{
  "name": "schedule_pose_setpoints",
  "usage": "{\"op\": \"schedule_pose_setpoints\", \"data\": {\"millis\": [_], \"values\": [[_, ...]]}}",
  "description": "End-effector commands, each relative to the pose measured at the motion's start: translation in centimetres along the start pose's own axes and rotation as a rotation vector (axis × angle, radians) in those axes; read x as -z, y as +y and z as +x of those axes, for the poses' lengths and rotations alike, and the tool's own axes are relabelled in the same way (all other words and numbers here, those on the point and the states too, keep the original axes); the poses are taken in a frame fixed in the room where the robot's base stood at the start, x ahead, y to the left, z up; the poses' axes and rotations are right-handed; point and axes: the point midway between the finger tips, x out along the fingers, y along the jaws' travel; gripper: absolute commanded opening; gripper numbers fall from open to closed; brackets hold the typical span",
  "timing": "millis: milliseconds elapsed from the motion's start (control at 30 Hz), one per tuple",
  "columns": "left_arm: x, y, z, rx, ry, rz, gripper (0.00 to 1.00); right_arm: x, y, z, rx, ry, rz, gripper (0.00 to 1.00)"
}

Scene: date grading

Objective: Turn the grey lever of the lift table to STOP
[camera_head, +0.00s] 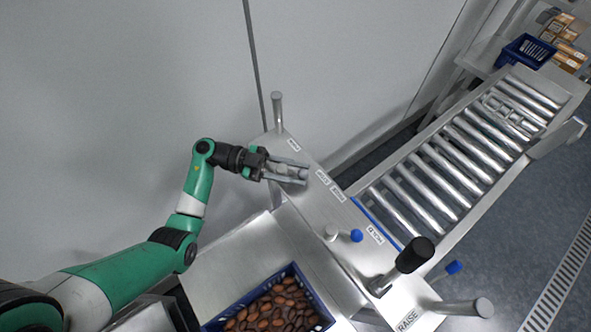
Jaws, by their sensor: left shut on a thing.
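My left gripper (303,174) reaches in from the left over the metal top of the lift table (300,215). It is shut on the grey lever (283,170), which is mostly hidden between the fingers. Small white labels lie around it: one (293,145) behind the gripper and a pair (330,186) just right of the fingertips. Their lettering is too small to read surely, so I cannot tell which one the lever points at. My right gripper is not in view.
A blue crate of dates (318,300) stands at the front. A black-knobbed lever (415,254), a blue knob (356,236) and metal posts (278,112) rise from the table. A roller conveyor (440,165) runs back right towards another blue crate (526,50).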

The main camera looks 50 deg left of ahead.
Motion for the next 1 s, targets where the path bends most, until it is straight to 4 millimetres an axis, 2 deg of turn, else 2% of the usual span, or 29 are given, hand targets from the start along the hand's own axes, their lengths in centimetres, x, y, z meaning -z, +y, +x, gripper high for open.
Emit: {"op": "schedule_pose_setpoints", "data": {"millis": [33,167,433,533,800,1000], "values": [[-0.1,0.1,0.0,-0.001,-0.002,0.0,0.4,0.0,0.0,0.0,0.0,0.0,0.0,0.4],[-0.1,0.1,0.0,-0.001,-0.002,-0.001,0.63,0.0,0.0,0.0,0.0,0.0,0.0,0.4],[0.0,0.0,0.0,0.0,-0.001,0.0,0.64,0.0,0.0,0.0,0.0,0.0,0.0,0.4],[0.0,0.0,-0.6,0.002,-0.002,-0.001,0.64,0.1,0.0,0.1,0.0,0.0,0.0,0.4],[0.0,-0.1,-5.5,0.005,-0.003,-0.001,0.64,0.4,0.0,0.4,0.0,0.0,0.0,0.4],[-0.1,0.0,-7.5,0.001,-0.001,0.0,0.64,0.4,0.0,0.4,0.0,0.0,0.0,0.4]]}}
